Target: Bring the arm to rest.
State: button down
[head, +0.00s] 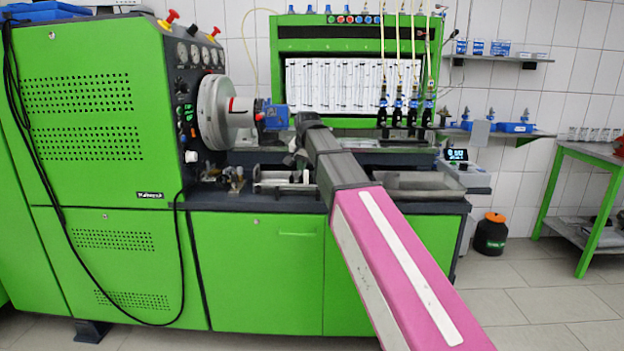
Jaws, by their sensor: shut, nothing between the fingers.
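My arm, with a pink and white link and dark grey links beyond it, reaches from the lower right up to the green pump testbench (258,262). My gripper (296,160) is at the far end of the arm, small and dark, over the bench's work surface. It is shut with nothing held. Its fingertips are hard to make out against the dark bench. It is just right of and below the blue coupling part (274,117) beside the large grey flywheel (213,112); I cannot tell whether it touches anything.
Several hanging injectors (412,105) stand right of the arm's end. A metal tray (418,184) lies on the bench to the right. A black canister (490,235) and a green side table (598,152) stand further right, with open tiled floor in front.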

jog(key=shift+n+g+h, duration=0.3)
jog(key=shift+n+g, duration=0.1)
jog(key=shift+g, duration=0.2)
jog(key=s+d+f, duration=0.1)
jog(key=d+f, duration=0.1)
jog(key=f, duration=0.2)
jog(key=s+d+f, duration=0.1)
jog(key=d+f, duration=0.1)
jog(key=f, duration=0.3)
jog(key=s+d+f, duration=0.1)
jog(key=d+f, duration=0.2)
jog(key=f, duration=0.1)
jog(key=shift+s+f, duration=0.3)
jog(key=s+d+f+n+g, duration=0.1)
jog(key=s+d+f, duration=0.4)
jog(key=s+f, duration=0.2)
jog(key=s+d+f+g, duration=0.1)
jog(key=s+d+f, duration=0.4)
jog(key=f, duration=0.6)
jog(key=s+d+f+n+g, duration=0.1)
jog(key=s+d+f, duration=0.4)
jog(key=s+f, duration=0.4)
jog(key=shift+d+f+n+h, duration=0.15)
jog(key=shift+d+n+h, duration=0.15)
jog(key=shift+h, duration=0.1)
